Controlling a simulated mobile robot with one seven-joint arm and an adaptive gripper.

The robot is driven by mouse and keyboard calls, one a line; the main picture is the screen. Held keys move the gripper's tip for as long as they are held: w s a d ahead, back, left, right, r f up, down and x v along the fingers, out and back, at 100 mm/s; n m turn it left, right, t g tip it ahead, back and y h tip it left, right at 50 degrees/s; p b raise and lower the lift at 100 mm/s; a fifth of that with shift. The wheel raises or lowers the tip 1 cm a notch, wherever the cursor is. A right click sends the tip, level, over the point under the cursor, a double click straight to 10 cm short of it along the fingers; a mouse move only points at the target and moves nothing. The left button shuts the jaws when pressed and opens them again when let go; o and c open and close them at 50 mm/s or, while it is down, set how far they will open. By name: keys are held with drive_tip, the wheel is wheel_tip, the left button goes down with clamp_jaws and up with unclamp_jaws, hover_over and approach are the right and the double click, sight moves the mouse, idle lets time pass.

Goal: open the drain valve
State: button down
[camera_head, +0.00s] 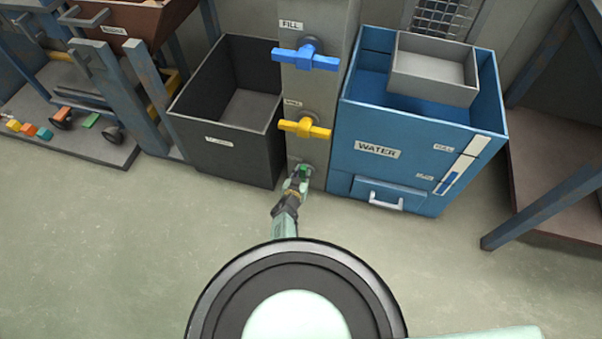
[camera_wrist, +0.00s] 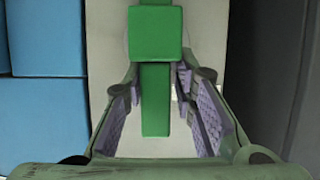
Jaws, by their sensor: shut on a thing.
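The green valve handle (camera_head: 305,169) is the lowest of three on the grey column (camera_head: 313,95); its label is hidden or too small to read. In the wrist view, its square green hub (camera_wrist: 155,33) is at the top, with a narrow green bar (camera_wrist: 155,100) running down from it between my fingers. My gripper (camera_head: 298,181) is at this handle, shut on its bar. In the wrist view, my gripper (camera_wrist: 160,95) has one purple-padded finger on each side of the bar.
Above are a yellow handle (camera_head: 304,128) and a blue handle (camera_head: 306,57) labelled FILL. A dark bin (camera_head: 222,150) stands close on the left and a blue WATER tank (camera_head: 410,165) close on the right. The floor (camera_head: 110,250) in front is clear.

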drive_tip(key=shift+d+r+m, duration=0.15)
drive_tip(key=shift+d+m, duration=0.15)
drive_tip(key=shift+d, duration=0.3)
drive_tip(key=c, duration=1.4)
unclamp_jaws()
drive_tip(key=shift+c, duration=0.2)
drive_tip(key=shift+a, duration=0.35)
